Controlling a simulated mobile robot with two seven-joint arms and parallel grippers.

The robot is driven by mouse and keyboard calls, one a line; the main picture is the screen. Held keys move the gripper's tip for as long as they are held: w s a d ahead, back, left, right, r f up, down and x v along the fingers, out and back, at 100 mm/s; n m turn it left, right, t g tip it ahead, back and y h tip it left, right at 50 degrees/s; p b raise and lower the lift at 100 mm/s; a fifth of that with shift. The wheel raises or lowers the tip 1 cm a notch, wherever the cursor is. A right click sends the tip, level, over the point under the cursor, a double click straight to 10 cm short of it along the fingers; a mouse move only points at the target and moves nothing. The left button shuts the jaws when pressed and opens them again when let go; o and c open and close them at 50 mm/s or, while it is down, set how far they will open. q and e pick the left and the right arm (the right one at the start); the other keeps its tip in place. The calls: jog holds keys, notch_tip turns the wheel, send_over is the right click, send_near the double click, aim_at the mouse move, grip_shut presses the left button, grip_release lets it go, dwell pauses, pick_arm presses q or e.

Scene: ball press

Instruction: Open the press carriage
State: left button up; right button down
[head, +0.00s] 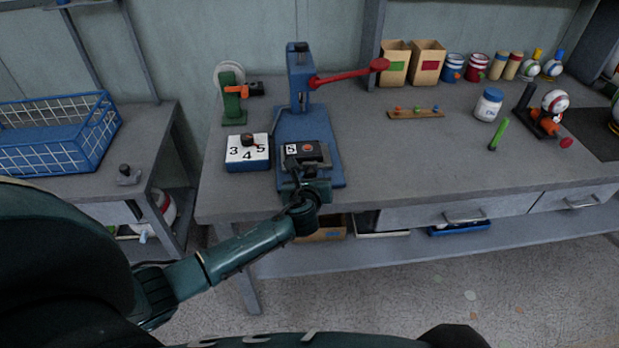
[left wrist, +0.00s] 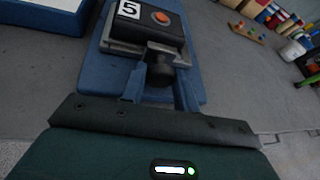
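The blue press (head: 299,75) stands on the workbench with its red lever (head: 345,75) pointing right. At its base sits the dark carriage (head: 318,152), with a white "5" label and a red-orange button; the carriage also shows in the left wrist view (left wrist: 170,30). A black knob (left wrist: 160,72) sticks out of the carriage front toward me. My left gripper (head: 303,170) is at the front of the carriage. In the left wrist view its two fingers (left wrist: 160,88) stand apart on either side of the knob, with gaps showing. My right gripper is not in view.
A white-topped blue block (head: 247,155) with numbers and a dark knob sits left of the press. A green stand (head: 234,100) is behind it.

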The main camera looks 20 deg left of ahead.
pick_arm(q)
jog(key=o, duration=0.4)
jog(key=shift+o, duration=0.2)
jog(key=p+v, duration=0.1)
jog(key=v, duration=1.2)
jog(key=shift+d, duration=0.1)
jog(key=s+d+f+n+g+h, duration=0.1)
jog(key=s+d+f+n+h, duration=0.2)
jog(key=n, duration=1)
jog(key=s+d+f+n+g+h, duration=0.1)
jog(key=s+d+f+n+h, duration=0.2)
jog(key=s+f+n, duration=0.4)
jog(key=s+n+h, duration=0.1)
jog(key=s+n, duration=0.5)
jog(key=n, duration=0.1)
jog(key=shift+s+n, duration=0.3)
jog(key=shift+s, duration=0.1)
